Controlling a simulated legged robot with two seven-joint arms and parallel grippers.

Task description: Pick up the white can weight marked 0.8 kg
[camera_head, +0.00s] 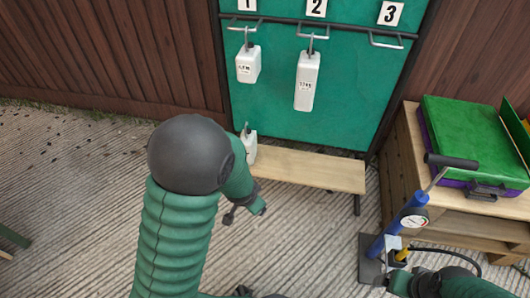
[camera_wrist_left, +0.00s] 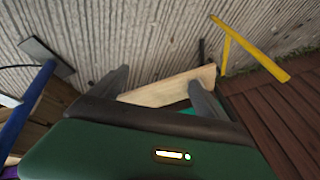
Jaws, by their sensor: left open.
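A small white can weight (camera_head: 250,146) stands at the left end of a low wooden bench (camera_head: 315,170). My left arm partly covers it, and its marking cannot be read. Two more white weights hang above: a shorter one (camera_head: 248,66) under number 1 and a taller one (camera_head: 307,84) under number 2. My left gripper (camera_head: 245,212) is open and empty, in front of and lower in the picture than the can. In the left wrist view its fingers (camera_wrist_left: 160,88) are apart with the bench (camera_wrist_left: 165,90) behind them. My right gripper (camera_head: 396,279) is at the lower right, its fingers unclear.
A green board (camera_head: 290,130) stands behind the bench, its hook under number 3 (camera_head: 385,40) empty. A blue pump with a gauge (camera_head: 413,217) stands at right, beside a wooden crate (camera_head: 405,150) bearing a green case (camera_head: 470,130). The floor at left is largely clear.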

